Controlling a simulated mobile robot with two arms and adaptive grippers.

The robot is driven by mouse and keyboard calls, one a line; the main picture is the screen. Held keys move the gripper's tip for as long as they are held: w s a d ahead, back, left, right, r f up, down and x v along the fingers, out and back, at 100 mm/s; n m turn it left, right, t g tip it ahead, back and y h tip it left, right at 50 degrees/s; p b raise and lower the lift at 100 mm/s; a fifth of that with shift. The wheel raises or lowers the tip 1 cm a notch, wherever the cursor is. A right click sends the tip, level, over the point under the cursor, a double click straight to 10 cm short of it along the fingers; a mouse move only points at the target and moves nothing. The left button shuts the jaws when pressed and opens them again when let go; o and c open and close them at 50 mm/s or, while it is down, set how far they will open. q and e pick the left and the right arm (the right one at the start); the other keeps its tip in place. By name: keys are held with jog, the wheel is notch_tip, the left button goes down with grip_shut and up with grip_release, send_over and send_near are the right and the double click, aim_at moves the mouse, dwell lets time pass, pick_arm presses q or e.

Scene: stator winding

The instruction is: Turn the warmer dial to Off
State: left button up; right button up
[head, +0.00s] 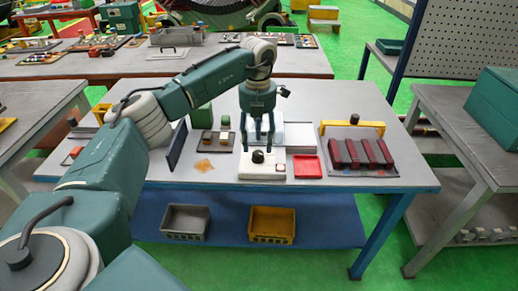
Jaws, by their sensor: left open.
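The warmer (258,173) is a low white box near the front edge of the table, with a black dial (258,156) on its top and a small red spot at its right end. The dial's pointer setting is too small to read. My left gripper (258,144) points down right above the dial, its fingers apart. I cannot tell whether the fingertips touch the dial. My right gripper is not in view.
The grey table (400,165) also bears a red tray (308,167) right of the warmer, dark red blocks (360,154) with a yellow bar behind them, and a dark upright panel (177,145) at left. Two bins (272,224) sit on the blue shelf below.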

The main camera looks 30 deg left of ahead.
aim_at(258, 153)
pick_arm(q)
jog(key=shift+f+p, duration=0.3)
jog(key=shift+f, duration=1.9)
jog(key=shift+c, duration=0.5)
jog(key=c, duration=1.1)
